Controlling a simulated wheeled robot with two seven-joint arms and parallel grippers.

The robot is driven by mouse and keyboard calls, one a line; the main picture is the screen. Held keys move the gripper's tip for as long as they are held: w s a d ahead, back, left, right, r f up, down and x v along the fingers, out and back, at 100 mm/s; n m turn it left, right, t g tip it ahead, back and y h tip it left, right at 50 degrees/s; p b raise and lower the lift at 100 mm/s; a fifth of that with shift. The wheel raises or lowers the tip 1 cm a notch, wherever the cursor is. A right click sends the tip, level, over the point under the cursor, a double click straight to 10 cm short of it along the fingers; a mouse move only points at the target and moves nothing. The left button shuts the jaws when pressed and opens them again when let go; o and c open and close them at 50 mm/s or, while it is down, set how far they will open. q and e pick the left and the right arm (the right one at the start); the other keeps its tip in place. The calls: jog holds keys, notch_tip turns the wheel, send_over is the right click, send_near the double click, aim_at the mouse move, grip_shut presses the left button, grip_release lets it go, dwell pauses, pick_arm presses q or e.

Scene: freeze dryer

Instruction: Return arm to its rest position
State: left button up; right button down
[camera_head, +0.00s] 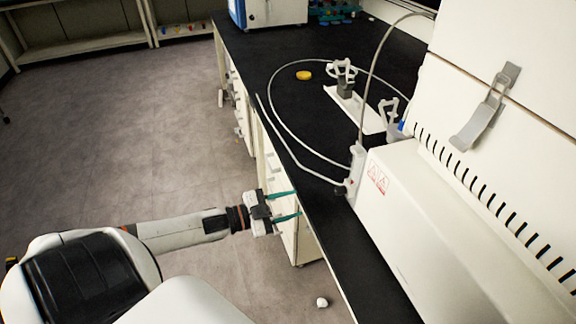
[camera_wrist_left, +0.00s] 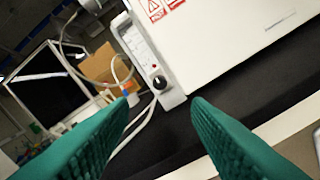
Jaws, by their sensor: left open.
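My left gripper (camera_head: 286,205) reaches in from the left in the head view, its two green fingers apart and pointing at the front edge of the black bench (camera_head: 300,110). The white freeze dryer (camera_head: 440,225) stands on the bench at the right, apart from the gripper. Its side panel with a black knob shows in the left wrist view (camera_wrist_left: 160,82). My right gripper is not in view.
A white hose (camera_head: 285,135) loops over the bench top. A yellow disc (camera_head: 304,75) and a white tray (camera_head: 365,115) with grey clamp-like pieces lie farther back. A blue-and-white box (camera_head: 268,12) stands at the far end.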

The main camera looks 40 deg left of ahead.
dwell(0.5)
pick_arm(q)
jog(key=s+a+f+n+g+y, duration=0.2)
jog(key=s+f+y, duration=0.15)
jog(key=f, duration=0.65)
jog(key=s+a+f+n+g+y, duration=0.1)
jog(key=s+f+n+y, duration=0.2)
jog(key=f, duration=0.6)
jog(key=s+a+f+n+g+y, duration=0.2)
jog(key=s+f, duration=0.2)
jog(key=f, duration=0.6)
jog(key=s+d+f+n+g, duration=0.1)
jog(key=s+d+f+g, duration=0.2)
jog(key=s, duration=0.6)
jog(key=s+d+f+n+g, duration=0.1)
jog(key=s+d+f+g, duration=0.2)
jog(key=s+d+f, duration=0.5)
jog(key=s+d+f+n+g, duration=0.1)
jog(key=s+d+f+g, duration=0.2)
jog(key=s, duration=0.7)
notch_tip(320, 180, down, 3)
jog(key=shift+d+f+g, duration=0.15)
jog(key=shift+d+g, duration=0.15)
jog(key=shift+d, duration=0.85)
jog(key=shift+w+y, duration=0.1)
jog(key=shift+y, duration=0.15)
